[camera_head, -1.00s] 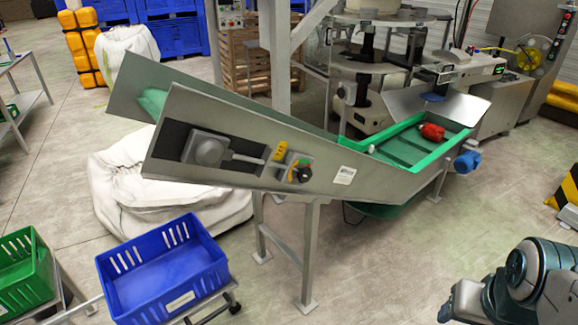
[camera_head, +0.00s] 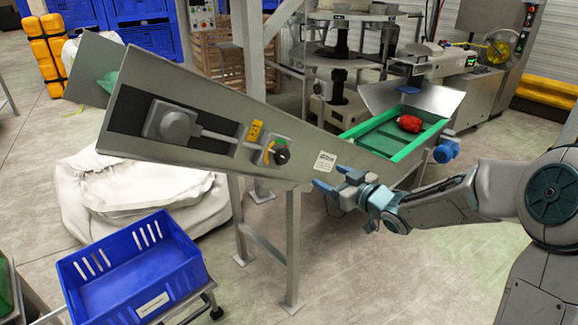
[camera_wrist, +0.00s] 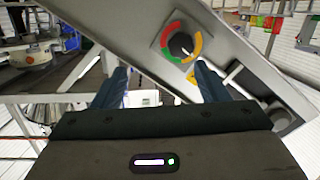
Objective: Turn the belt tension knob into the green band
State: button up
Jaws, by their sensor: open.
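The belt tension knob (camera_head: 281,156) is a black round knob on a plate on the side of the inclined conveyor (camera_head: 220,118). In the wrist view the knob (camera_wrist: 181,45) sits inside a ring of red, yellow and green bands (camera_wrist: 172,55). Its pale pointer mark appears to face the lower right, near the yellow part; the exact reading is too small to tell. My gripper (camera_head: 325,180) is open and empty, to the right of the knob and apart from it. In the wrist view its fingers (camera_wrist: 160,80) stand below the knob, with the knob beyond them.
A yellow tag (camera_head: 255,131) and a grey box with a lever (camera_head: 172,124) are left of the knob. A red object (camera_head: 409,123) lies on the green belt. A blue crate (camera_head: 135,272) stands at lower left. The floor in front of the conveyor legs is clear.

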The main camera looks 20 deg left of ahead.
aim_at(285, 158)
jog(key=w+a, duration=0.1)
jog(key=a, duration=0.3)
jog(key=w+a+y, duration=0.1)
jog(key=w+a, duration=0.1)
jog(key=a, duration=0.3)
jog(key=w+a+n+g+y, duration=0.1)
jog(key=w+a, duration=0.1)
jog(key=a, duration=0.3)
jog(key=shift+w+a+p, duration=0.15)
jog(key=shift+a+p, duration=0.1)
jog(key=shift+p, duration=0.1)
jog(key=shift+f+y, duration=0.1)
jog(key=shift+y, duration=0.2)
jog(key=c, duration=1)
